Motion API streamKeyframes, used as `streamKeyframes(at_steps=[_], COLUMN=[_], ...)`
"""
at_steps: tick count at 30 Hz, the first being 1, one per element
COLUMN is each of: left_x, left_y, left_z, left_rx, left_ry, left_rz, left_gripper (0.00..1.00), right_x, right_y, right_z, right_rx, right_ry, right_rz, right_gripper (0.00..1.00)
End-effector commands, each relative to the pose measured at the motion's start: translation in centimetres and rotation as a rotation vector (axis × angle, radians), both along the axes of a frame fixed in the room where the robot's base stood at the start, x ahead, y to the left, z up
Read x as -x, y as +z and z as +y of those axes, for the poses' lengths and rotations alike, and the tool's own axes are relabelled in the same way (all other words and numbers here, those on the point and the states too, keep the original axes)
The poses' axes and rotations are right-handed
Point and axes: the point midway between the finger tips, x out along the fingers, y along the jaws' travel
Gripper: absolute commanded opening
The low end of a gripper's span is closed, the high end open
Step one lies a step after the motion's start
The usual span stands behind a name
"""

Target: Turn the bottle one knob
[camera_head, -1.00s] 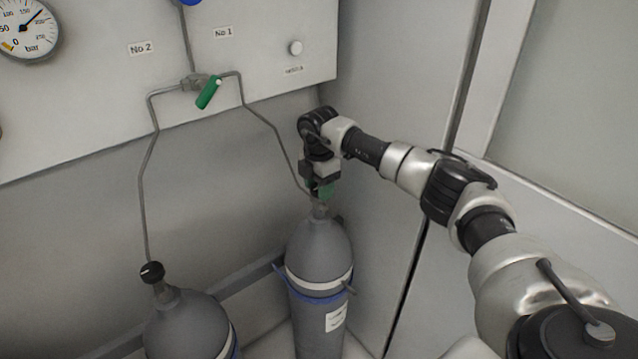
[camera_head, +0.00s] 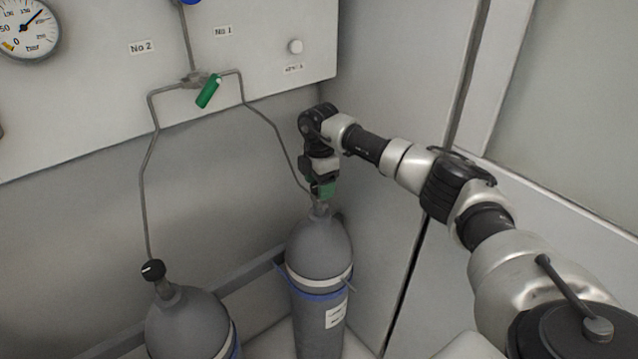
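The right-hand grey gas bottle (camera_head: 319,250), whose pipe leads up toward the No 1 label, stands upright in the corner. A green knob (camera_head: 326,189) sits on its top. My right gripper (camera_head: 322,186) points down right at this knob and partly hides it. The fingers are small and dark, so I cannot tell whether they are shut on the knob or just around it. A second grey bottle (camera_head: 187,325) with a black knob (camera_head: 153,270) stands at the lower left, on the No 2 pipe. My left gripper is not in view.
Thin metal pipes run down to both bottles. A side wall is close on the right of the bottle, behind my arm.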

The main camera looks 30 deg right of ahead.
Motion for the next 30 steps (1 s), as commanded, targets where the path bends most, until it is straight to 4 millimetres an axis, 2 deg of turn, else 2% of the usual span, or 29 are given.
streamKeyframes(at_steps=[9,13,24,30], left_x=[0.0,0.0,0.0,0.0], left_y=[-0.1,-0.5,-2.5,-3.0], left_z=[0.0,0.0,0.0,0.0], left_rx=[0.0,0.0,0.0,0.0], left_ry=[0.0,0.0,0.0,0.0], left_rz=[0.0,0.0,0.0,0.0], left_gripper=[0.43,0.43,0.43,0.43], right_x=[0.1,0.0,0.0,0.0], right_y=[-0.1,0.8,7.8,10.2], right_z=[0.1,0.0,0.0,0.0], right_rx=[0.0,0.0,0.0,0.0], right_ry=[0.003,0.002,0.002,0.002], right_rz=[0.004,0.003,-0.001,0.002], right_gripper=[0.72,0.72,0.72,0.72])
